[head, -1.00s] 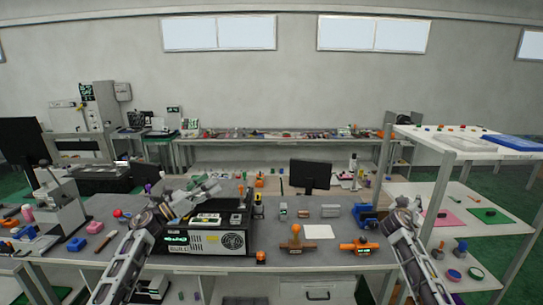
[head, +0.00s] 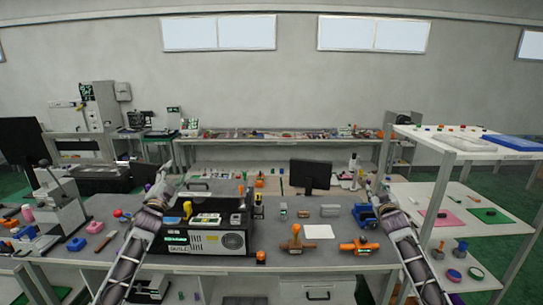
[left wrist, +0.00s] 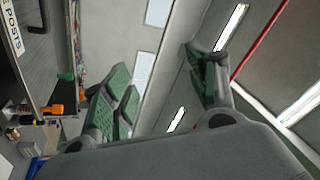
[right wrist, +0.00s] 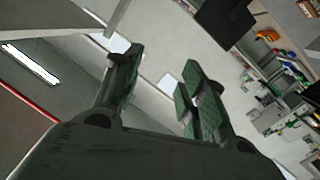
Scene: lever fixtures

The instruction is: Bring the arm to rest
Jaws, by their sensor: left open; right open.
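My left gripper (head: 163,172) is raised at the left of the black machine (head: 205,240), clear of the bench top. Its green-padded fingers stand apart with nothing between them in the left wrist view (left wrist: 160,88). My right gripper (head: 381,180) is raised near the blue fixture (head: 364,215) at the right of the bench. Its fingers are also apart and empty in the right wrist view (right wrist: 160,85). A yellow handle (head: 187,209) shows on the machine's left part. Orange valve-like fixtures stand at the bench front, one upright (head: 296,238) and one lying flat (head: 360,246).
The grey bench (head: 300,261) spans the middle. A white-topped shelf rack (head: 455,148) stands close at the right. A dark monitor (head: 310,175) stands behind the bench. A grey press-like device (head: 62,205) is at the left. The space above the bench centre is free.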

